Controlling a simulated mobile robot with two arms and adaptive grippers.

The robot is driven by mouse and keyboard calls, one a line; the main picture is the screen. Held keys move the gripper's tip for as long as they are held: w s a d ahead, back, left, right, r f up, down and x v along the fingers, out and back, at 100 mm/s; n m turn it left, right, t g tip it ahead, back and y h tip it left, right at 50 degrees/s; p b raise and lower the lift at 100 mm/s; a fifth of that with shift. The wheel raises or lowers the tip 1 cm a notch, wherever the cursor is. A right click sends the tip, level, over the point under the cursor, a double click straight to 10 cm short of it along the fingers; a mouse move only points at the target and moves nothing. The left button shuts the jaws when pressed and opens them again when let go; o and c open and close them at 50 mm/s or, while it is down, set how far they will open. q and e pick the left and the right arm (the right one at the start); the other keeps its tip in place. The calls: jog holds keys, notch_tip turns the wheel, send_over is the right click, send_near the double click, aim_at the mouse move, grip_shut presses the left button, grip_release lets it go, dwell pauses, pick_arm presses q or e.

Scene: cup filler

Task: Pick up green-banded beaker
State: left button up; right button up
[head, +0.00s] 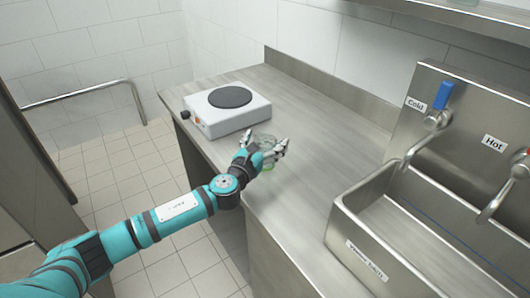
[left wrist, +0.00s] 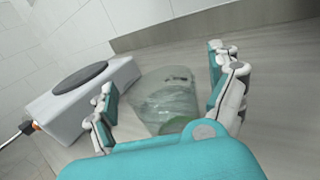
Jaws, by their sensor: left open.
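The clear glass beaker (left wrist: 165,96) with a greenish tint stands on the steel counter, between the spread fingers of my left gripper (left wrist: 168,98) in the left wrist view. The fingers are open on either side of it, and I see no clear contact. In the head view the beaker (head: 267,143) is mostly hidden behind my left gripper (head: 267,150), with a green patch showing near its base. The palm covers the lower part of the beaker in the left wrist view. My right gripper is not in view.
A white hot plate (head: 228,112) with a dark round top stands on the counter (head: 310,140) just behind the beaker. A steel sink (head: 395,235) with cold and hot taps is at the right. The counter between beaker and sink is clear.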

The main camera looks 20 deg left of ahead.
pick_arm(q)
jog(key=shift+c, duration=0.5)
jog(key=c, duration=1.3)
jog(key=shift+r, duration=0.1)
